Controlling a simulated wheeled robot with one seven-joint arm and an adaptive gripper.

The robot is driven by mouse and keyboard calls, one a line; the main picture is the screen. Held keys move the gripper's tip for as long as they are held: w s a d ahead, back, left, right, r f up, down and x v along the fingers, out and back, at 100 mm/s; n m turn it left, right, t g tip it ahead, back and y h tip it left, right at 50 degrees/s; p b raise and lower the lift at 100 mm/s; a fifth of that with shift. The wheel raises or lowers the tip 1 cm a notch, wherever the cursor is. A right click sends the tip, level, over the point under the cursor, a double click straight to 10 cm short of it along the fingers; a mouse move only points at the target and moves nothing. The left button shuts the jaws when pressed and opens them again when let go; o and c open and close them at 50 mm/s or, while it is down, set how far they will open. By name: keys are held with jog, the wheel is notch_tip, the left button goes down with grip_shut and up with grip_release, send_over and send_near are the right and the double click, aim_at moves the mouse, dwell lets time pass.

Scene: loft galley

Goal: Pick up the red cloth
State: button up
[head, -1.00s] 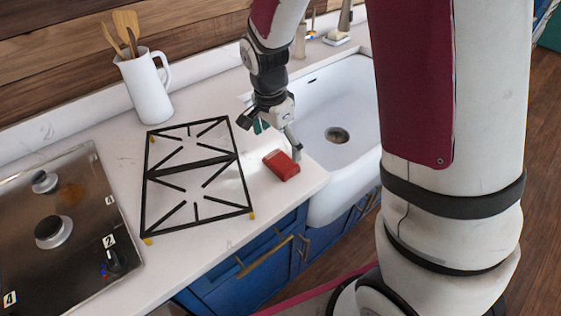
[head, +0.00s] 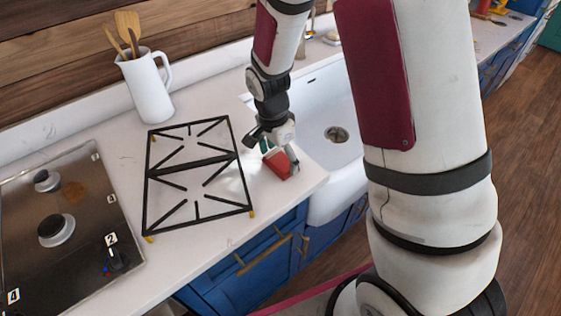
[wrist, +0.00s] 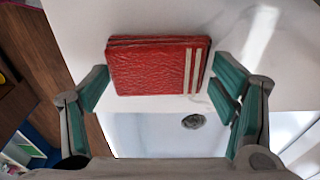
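The red cloth (head: 277,163) is a folded, thick-looking rectangle on the white counter, between the black grate and the sink. In the wrist view the red cloth (wrist: 155,66) shows two pale stripes near its right end. My gripper (head: 279,160) is right over the cloth in the head view and hides part of it. In the wrist view my gripper (wrist: 168,92) is open, with one teal-padded finger to the left of the cloth and the others to its right. I see gaps between the pads and the cloth there.
A black grate (head: 197,171) lies on the counter just left of the cloth. A steel cooktop (head: 85,225) with burners is further left. A white pitcher (head: 149,92) with wooden utensils stands behind. The white sink (head: 325,105) is to the right. The counter (head: 190,262) is bare along its front.

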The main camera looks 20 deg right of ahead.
aim_at(282, 161)
jog(key=shift+c, duration=0.5)
jog(key=shift+r, duration=0.55)
jog(key=r, duration=0.1)
jog(key=s+r, duration=0.1)
jog(key=shift+a+r, duration=0.2)
jog(key=shift+r, duration=0.1)
jog(key=s+a, duration=0.2)
jog(key=s, duration=0.5)
jog(key=s+a+r+p, duration=0.1)
jog(key=s+a, duration=0.1)
jog(key=s, duration=0.5)
jog(key=shift+s+a+r, duration=0.15)
jog(key=shift+a, duration=0.1)
